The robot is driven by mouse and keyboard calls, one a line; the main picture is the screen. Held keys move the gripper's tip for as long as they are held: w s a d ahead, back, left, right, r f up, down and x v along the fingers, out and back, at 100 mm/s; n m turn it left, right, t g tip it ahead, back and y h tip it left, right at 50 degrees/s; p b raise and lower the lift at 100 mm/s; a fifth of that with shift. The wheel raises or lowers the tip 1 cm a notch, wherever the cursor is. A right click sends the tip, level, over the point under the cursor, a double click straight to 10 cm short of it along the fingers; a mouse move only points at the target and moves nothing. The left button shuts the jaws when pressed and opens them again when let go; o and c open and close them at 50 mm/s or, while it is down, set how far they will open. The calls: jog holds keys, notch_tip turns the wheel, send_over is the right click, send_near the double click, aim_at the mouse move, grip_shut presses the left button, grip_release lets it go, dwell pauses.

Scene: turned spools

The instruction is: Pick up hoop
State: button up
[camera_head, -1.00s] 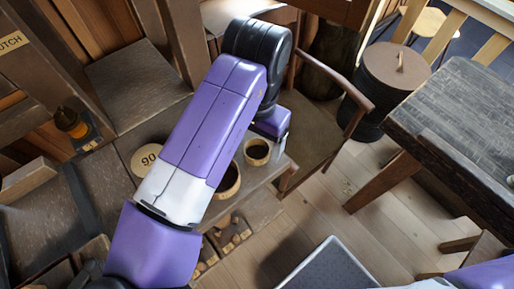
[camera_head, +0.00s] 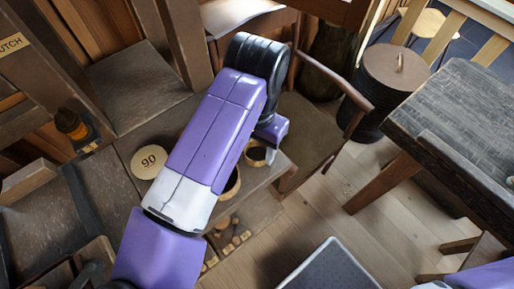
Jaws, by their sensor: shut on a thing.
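A small wooden hoop (camera_head: 254,162) stands at the right end of the low brown bench, partly hidden by my wrist. My gripper (camera_head: 269,155) points down at its right side. The fingers are mostly hidden under the purple wrist, and they are shut on the hoop, seemingly at its right wall. Whether the hoop is clear of the bench cannot be told. A second, larger hoop (camera_head: 231,184) stands to the left and nearer, mostly hidden behind my forearm.
A round disc marked 90 (camera_head: 149,162) lies on the bench (camera_head: 120,150). Small wooden pieces (camera_head: 228,232) lie in a lower tray. A wooden armchair (camera_head: 310,130) stands close behind my wrist. A dark table (camera_head: 460,120) is at right; floor between is open.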

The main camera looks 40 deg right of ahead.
jog(key=shift+r, duration=0.15)
notch_tip(320, 180, up, 20)
jog(key=shift+p, duration=0.4)
